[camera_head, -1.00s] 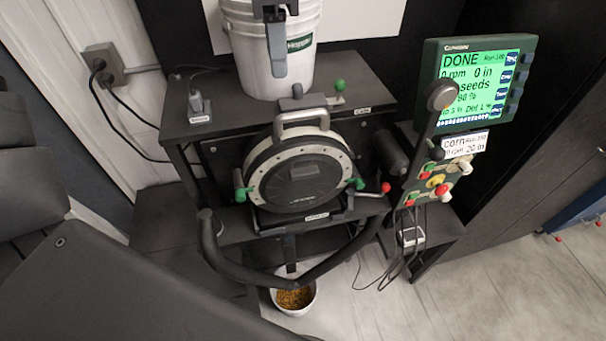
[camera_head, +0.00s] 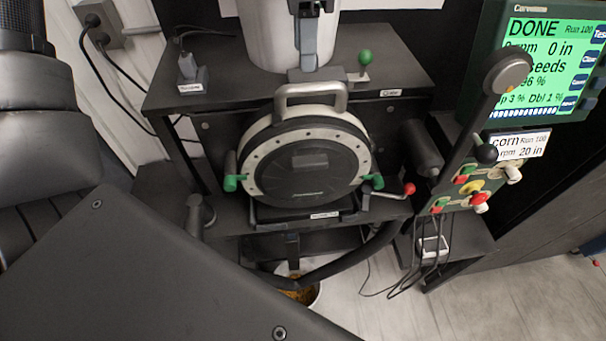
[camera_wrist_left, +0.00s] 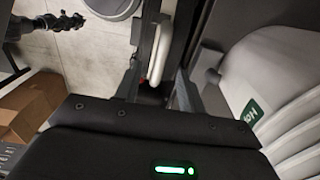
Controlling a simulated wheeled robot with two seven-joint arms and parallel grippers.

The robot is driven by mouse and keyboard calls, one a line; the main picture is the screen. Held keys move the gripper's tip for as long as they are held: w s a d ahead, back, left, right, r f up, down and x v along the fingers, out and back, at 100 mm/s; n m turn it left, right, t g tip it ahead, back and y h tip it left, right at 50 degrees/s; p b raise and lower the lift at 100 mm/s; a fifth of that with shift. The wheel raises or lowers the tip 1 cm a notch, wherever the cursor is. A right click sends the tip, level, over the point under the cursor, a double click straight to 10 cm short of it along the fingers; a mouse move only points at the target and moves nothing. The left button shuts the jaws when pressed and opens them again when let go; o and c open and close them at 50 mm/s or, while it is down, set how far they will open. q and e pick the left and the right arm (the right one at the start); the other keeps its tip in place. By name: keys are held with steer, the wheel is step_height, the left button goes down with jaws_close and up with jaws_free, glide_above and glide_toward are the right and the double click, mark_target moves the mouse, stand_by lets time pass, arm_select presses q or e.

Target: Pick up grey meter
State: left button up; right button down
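The grey meter (camera_head: 308,165) is a round dark-faced disc with a pale rim, upright on the stand in the head view. Its light grey handle (camera_head: 310,88) arches over the top. My right gripper is not recognisable in either view.
A display (camera_head: 545,55) stands at right. A bowl (camera_head: 312,292) is below.

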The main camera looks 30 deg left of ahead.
mark_target(304, 90)
arm_select(q)
step_height(304, 90, down, 2)
steer(key=shift+w+a+f, duration=0.1)
steer(key=shift+w+f, duration=0.05)
steer(key=shift+f, duration=0.1)
steer(key=shift+w+f, duration=0.2)
steer(key=shift+f, duration=0.05)
steer(key=shift+s+f, duration=0.1)
step_height(304, 90, down, 4)
steer(key=shift+s+f+p, duration=0.1)
steer(key=shift+f+p, duration=0.1)
steer(key=shift+p, duration=0.9)
steer(key=shift+f, duration=0.3)
steer(key=shift+r, duration=0.1)
steer(key=shift+c, duration=0.6)
jaws_close()
